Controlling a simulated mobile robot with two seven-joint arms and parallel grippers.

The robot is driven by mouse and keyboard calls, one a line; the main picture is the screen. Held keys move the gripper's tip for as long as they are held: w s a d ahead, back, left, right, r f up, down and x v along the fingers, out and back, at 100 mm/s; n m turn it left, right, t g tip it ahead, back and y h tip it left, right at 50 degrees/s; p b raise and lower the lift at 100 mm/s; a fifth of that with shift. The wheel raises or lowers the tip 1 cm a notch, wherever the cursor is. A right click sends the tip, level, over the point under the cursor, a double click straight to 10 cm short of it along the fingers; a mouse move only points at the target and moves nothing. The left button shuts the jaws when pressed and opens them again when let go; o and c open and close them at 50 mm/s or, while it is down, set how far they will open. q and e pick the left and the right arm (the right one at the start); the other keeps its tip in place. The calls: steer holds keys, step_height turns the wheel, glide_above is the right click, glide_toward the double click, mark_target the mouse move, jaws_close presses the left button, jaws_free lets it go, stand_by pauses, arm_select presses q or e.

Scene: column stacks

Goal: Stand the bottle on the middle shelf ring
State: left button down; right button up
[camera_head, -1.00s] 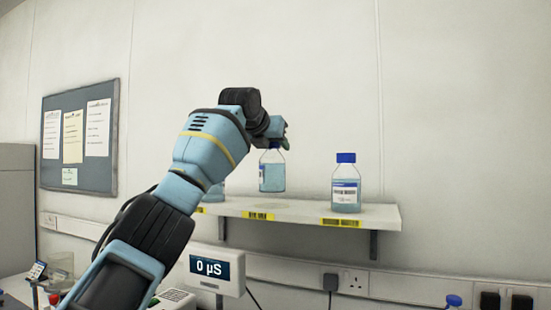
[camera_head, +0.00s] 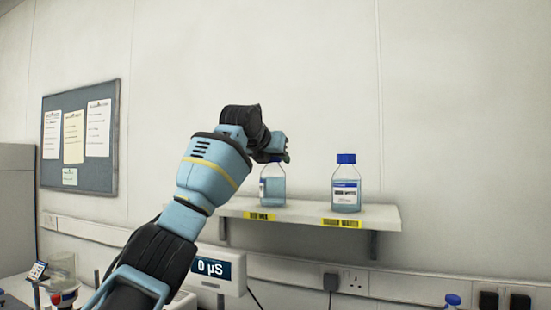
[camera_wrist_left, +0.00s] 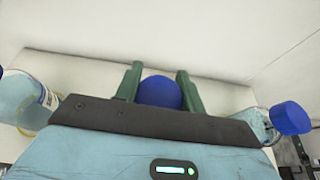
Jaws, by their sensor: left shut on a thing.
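The bottle (camera_head: 272,188) is clear with pale blue liquid and a label on its left side. It is upright over the middle of the wall shelf (camera_head: 300,211), its base at or very near the shelf top; I cannot tell whether it touches. The middle ring is not distinguishable under it. My left gripper (camera_head: 277,157) is shut on the bottle's blue cap from above. In the left wrist view the cap (camera_wrist_left: 160,92) sits between the two green fingers. My right gripper is in neither view.
A similar blue-capped bottle (camera_head: 346,185) stands at the shelf's right end. Another bottle (camera_wrist_left: 30,100) shows at the left in the left wrist view; my arm hides it in the head view. A meter (camera_head: 215,268) is below the shelf.

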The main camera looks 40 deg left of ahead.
arm_select(q)
steer(key=c, duration=0.9)
jaws_free()
steer(key=shift+f, duration=0.1)
steer(key=shift+o, duration=0.2)
steer(key=shift+s+d+r, duration=0.1)
steer(key=shift+s+r, duration=0.15)
steer(key=v, duration=1.1)
steer(key=shift+s, duration=0.3)
steer(key=shift+d, duration=0.1)
